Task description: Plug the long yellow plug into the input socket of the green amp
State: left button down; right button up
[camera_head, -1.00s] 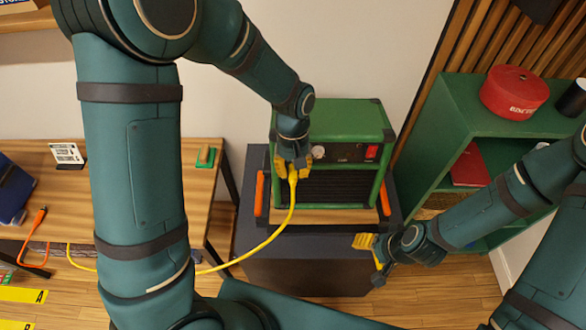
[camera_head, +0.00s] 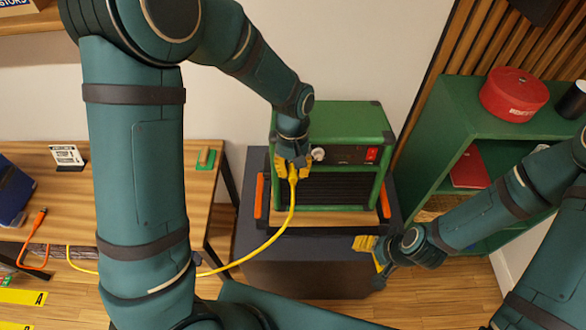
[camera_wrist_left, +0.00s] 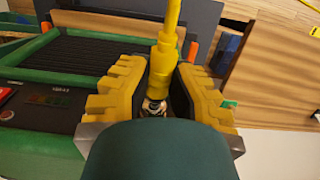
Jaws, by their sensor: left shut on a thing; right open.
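The green amp (camera_head: 345,118) stands on a dark stand, with a knob and a red switch on its front panel; it also shows in the left wrist view (camera_wrist_left: 38,140). My left gripper (camera_head: 293,172) is at the left end of that panel, shut on the yellow plug (camera_wrist_left: 165,60). In the left wrist view the gripper (camera_wrist_left: 158,95) has the plug between its yellow fingers, with its metal tip near the panel edge. The input socket is hidden, so I cannot tell whether the tip is in it. My right gripper (camera_head: 374,255) is open and empty, low in front of the stand.
The yellow cable (camera_head: 262,245) hangs from the plug and runs left behind my left arm. A wooden table (camera_head: 200,190) with an orange cable (camera_head: 35,225) is at left. A green shelf (camera_head: 455,110) with a red round case (camera_head: 514,92) stands at right.

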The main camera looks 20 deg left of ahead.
pick_arm(q)
jog(key=shift+w+a, duration=0.15)
jog(key=shift+w, duration=0.35)
dwell(1.1)
jog(key=c, duration=1)
grip_release()
jog(key=shift+o, duration=0.2)
notch_tip(320, 180, up, 12)
jog(key=w, duration=0.2)
jog(key=shift+a+f, duration=0.15)
jog(key=shift+a, duration=0.1)
jog(key=shift+s, duration=0.1)
